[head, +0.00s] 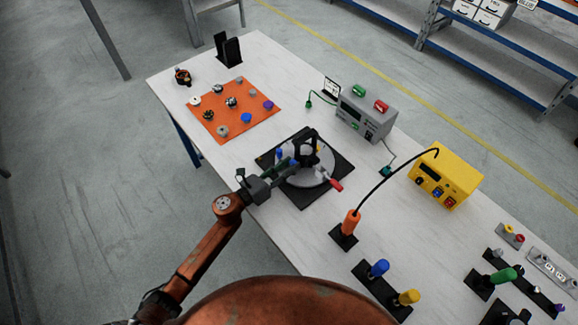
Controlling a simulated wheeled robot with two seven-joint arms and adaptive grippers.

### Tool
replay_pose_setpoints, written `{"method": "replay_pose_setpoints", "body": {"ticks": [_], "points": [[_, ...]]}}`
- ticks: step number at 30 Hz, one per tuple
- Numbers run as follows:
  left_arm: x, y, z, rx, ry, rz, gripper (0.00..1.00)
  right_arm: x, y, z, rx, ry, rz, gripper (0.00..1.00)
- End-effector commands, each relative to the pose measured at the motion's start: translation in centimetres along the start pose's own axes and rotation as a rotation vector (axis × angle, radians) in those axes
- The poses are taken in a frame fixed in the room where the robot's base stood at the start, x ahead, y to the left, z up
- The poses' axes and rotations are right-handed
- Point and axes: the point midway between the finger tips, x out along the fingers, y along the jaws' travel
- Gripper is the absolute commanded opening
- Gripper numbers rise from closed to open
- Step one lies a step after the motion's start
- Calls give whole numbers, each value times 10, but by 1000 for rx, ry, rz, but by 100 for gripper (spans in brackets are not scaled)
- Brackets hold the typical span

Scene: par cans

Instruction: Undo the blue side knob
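A black fixture with an upright yoke (306,146) stands on a round grey plate (318,179) on a black square base. A small blue part (279,153), which looks like the blue side knob, shows at the left side of the fixture. My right gripper is not in view.
An orange mat (218,128) holds several small knobs and parts. A grey power box (365,115) and a yellow box (445,178) stand behind. An orange-handled iron with a black cable (351,222) and blue (378,267) and yellow handled tools stand nearer. A red handle (335,185) sticks out beside the plate.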

Motion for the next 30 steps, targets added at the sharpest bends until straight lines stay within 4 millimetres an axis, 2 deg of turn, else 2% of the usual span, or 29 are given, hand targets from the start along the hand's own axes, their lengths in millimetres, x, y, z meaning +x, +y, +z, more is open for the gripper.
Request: {"method": "replay_pose_setpoints", "body": {"ticks": [3,14,17,24,30], "points": [[0,0,0,0,1,0,40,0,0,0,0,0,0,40],[-5,0,-1,1,2,1,40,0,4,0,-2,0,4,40],[-18,1,-2,0,2,2,40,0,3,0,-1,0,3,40],[-67,0,-2,0,4,1,40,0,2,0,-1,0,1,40],[-102,0,-2,0,2,1,40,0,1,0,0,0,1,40]]}}
